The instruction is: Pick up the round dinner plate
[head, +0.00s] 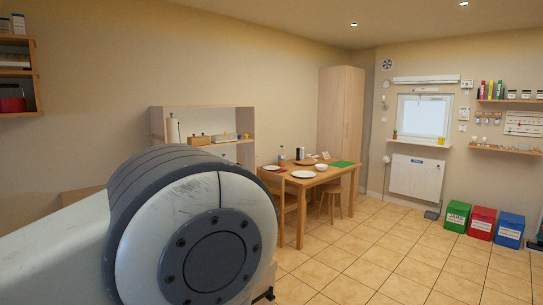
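A round white plate (303,174) lies near the front edge of the wooden dining table (300,203). A second white plate (271,168) lies further left on the table, on something red. Both are small and far off, so I cannot tell which is the dinner plate. A white bowl (321,167) stands right of the front plate. Neither of my grippers is in view. A large white and grey joint of my arm fills the lower left and hides part of the room.
Wooden chairs or stools (331,198) stand at the table. A green mat (342,164) and bottles share its top. Green (456,217), red (482,223) and blue (509,230) bins line the right wall. The tiled floor (395,262) between is clear.

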